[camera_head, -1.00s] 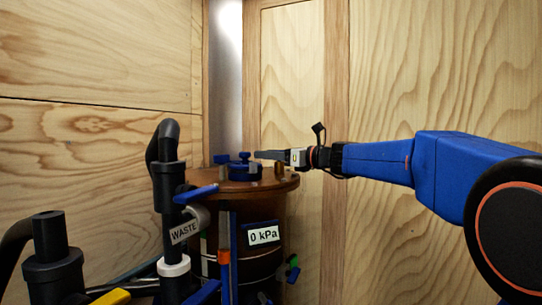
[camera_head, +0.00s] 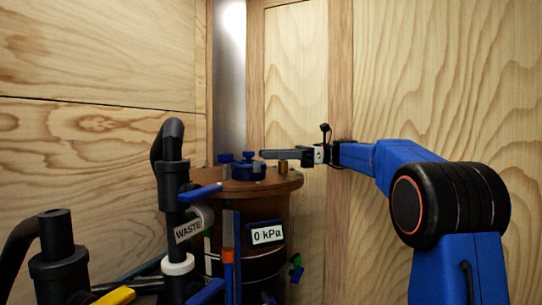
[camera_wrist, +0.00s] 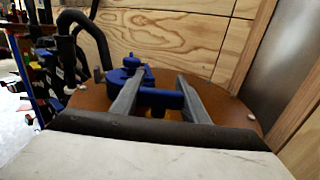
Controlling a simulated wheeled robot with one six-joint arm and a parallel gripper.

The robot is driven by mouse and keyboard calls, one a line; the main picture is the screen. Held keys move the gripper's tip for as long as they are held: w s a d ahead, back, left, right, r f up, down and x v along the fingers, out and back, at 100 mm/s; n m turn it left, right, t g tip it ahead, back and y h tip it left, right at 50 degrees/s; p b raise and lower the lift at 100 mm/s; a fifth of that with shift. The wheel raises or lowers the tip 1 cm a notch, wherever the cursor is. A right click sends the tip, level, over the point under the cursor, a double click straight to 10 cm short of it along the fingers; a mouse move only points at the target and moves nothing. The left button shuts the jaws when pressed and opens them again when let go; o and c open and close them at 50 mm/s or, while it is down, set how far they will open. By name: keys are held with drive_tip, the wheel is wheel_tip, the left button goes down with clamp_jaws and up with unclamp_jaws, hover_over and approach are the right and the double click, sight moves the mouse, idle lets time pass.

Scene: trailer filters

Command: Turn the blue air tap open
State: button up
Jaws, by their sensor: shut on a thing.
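The blue air tap (camera_head: 247,168) sits on the brown round lid (camera_head: 282,183) of the vessel, left of my gripper (camera_head: 264,154). In the wrist view its round blue body (camera_wrist: 118,77) is partly behind the left finger. Its blue handle bar (camera_wrist: 160,98) lies between the two grey fingers of my gripper (camera_wrist: 155,88). The fingers are shut on this bar, one on each end, with the bar's width keeping them apart. In the head view the fingers hide part of the handle.
A 0 kPa display (camera_head: 267,235) is on the vessel's front. Black pipework with a WASTE label (camera_head: 188,229) and a blue lever (camera_head: 205,192) stand to the left. A yellow lever (camera_head: 113,296) is lower left. Wooden walls (camera_head: 440,80) close in behind and to the right.

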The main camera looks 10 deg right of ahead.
drive_tip(key=shift+s+n+g, duration=0.15)
drive_tip(key=shift+n+g, duration=0.25)
drive_tip(key=shift+g, duration=0.2)
drive_tip(key=shift+r, duration=0.1)
drive_tip(key=o, duration=1.1)
drive_tip(key=shift+c, duration=0.2)
wheel_tip(320, 180, up, 10)
